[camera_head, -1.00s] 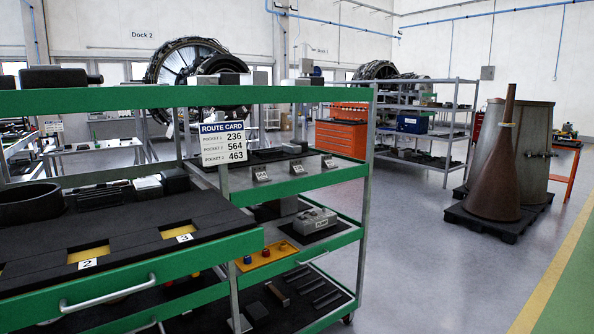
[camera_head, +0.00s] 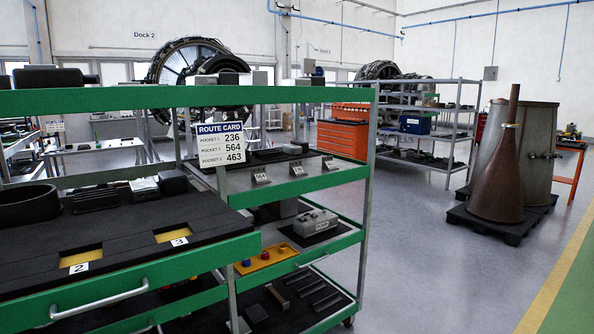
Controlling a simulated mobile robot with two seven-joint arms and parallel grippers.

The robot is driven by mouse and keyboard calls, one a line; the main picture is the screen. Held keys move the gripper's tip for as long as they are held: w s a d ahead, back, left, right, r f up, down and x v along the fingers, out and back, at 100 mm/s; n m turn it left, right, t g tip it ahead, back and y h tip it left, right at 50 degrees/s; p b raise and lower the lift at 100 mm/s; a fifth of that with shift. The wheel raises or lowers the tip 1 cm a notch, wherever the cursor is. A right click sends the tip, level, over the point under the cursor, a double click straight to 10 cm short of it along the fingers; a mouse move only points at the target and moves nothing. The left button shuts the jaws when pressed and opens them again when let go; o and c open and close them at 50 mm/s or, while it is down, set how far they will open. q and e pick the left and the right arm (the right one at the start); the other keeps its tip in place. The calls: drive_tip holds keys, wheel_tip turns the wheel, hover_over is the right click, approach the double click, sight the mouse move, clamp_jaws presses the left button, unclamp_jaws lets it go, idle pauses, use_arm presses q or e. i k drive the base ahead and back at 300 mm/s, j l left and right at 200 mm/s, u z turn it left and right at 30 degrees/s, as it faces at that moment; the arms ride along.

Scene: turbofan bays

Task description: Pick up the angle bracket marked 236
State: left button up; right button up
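Three small grey angle brackets stand in a row along the front of a grey shelf on the green-framed rack: a left one (camera_head: 260,175), a middle one (camera_head: 297,170) and a right one (camera_head: 328,163). Each has a pale number face. The numbers are too small to read surely, so I cannot tell which is 236. The route card (camera_head: 221,145) lists 236 for pocket 1, 564 for pocket 2 and 463 for pocket 3. Neither of my grippers is in view.
The cart's dark foam top (camera_head: 130,230) has yellow pockets marked 2 and 3. A grey metal part (camera_head: 316,222) and a yellow tray (camera_head: 265,258) sit on a lower shelf. A brown cone (camera_head: 499,160) stands on a black pallet at right. The floor between is clear.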

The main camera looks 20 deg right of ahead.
sight(296, 170)
drive_tip(key=i+l, duration=0.3)
drive_tip(key=l, duration=0.25)
drive_tip(key=i+l+u, duration=0.15)
drive_tip(key=i+l, duration=0.15)
drive_tip(key=l, duration=0.25)
drive_tip(key=i+l, duration=0.3)
drive_tip(key=l, duration=0.25)
drive_tip(key=i+l+u, duration=0.15)
drive_tip(key=l, duration=0.45)
drive_tip(key=i+l, duration=0.35)
drive_tip(key=l, duration=0.25)
drive_tip(key=i+l+u, duration=0.15)
drive_tip(key=l, duration=0.45)
drive_tip(key=i+l, duration=0.3)
drive_tip(key=l, duration=0.35)
drive_tip(key=i+l+u, duration=0.15)
drive_tip(key=l, duration=0.45)
drive_tip(key=i, duration=0.05)
